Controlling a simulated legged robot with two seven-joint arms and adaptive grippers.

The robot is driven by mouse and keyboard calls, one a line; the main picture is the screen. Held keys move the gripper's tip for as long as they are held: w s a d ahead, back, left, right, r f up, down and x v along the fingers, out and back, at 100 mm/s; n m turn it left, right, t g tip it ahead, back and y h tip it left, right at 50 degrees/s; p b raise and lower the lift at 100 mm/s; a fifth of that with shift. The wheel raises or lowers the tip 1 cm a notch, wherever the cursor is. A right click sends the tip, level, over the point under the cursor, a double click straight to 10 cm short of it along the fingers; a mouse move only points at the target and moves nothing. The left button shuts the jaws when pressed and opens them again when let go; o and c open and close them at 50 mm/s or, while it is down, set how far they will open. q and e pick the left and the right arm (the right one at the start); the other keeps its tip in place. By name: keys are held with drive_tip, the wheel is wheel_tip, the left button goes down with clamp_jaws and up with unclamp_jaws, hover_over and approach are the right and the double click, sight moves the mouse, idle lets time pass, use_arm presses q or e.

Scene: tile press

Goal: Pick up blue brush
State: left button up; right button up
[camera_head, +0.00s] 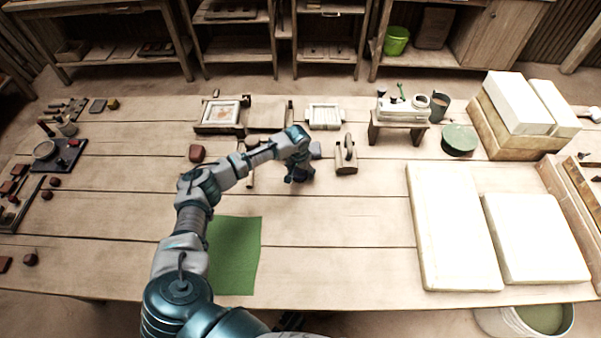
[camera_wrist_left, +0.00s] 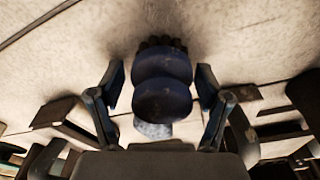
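The blue brush (camera_wrist_left: 162,88) shows in the left wrist view as a dark blue, two-lobed rounded body with dark bristles at its far end. My left gripper (camera_wrist_left: 161,78) is open, with one finger on each side of the brush and a visible gap on both sides. In the head view my left gripper (camera_head: 299,178) is low over the middle of the table, and the brush cannot be told apart from it there. My right gripper is not in view.
A grey-blue lump (camera_head: 316,150) lies just behind the gripper, and a wooden block with a handle (camera_head: 346,157) stands to its right. A green mat (camera_head: 235,255) lies near the front. White slabs (camera_head: 455,225) cover the right side. The table in front of the gripper is clear.

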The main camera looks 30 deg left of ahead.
use_arm(q)
drive_tip(key=shift+a, duration=0.2)
drive_tip(key=c, duration=0.8)
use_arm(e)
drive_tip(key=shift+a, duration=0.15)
use_arm(q)
drive_tip(key=shift+f, duration=0.1)
drive_tip(key=shift+d, duration=0.1)
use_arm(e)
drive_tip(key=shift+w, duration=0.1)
use_arm(q)
drive_tip(key=shift+r, duration=0.35)
wheel_tip(320, 180, up, 4)
drive_tip(key=shift+f+p, duration=0.25)
drive_tip(key=shift+p, duration=0.35)
drive_tip(key=s+d+p, duration=0.1)
drive_tip(key=s+d, duration=0.1)
drive_tip(key=s, duration=0.3)
drive_tip(key=s+d+p, duration=0.1)
drive_tip(key=s+d, duration=0.1)
drive_tip(key=s, duration=0.3)
drive_tip(key=s+d+r+p, duration=0.1)
drive_tip(key=s, duration=0.4)
drive_tip(key=shift+d, duration=0.4)
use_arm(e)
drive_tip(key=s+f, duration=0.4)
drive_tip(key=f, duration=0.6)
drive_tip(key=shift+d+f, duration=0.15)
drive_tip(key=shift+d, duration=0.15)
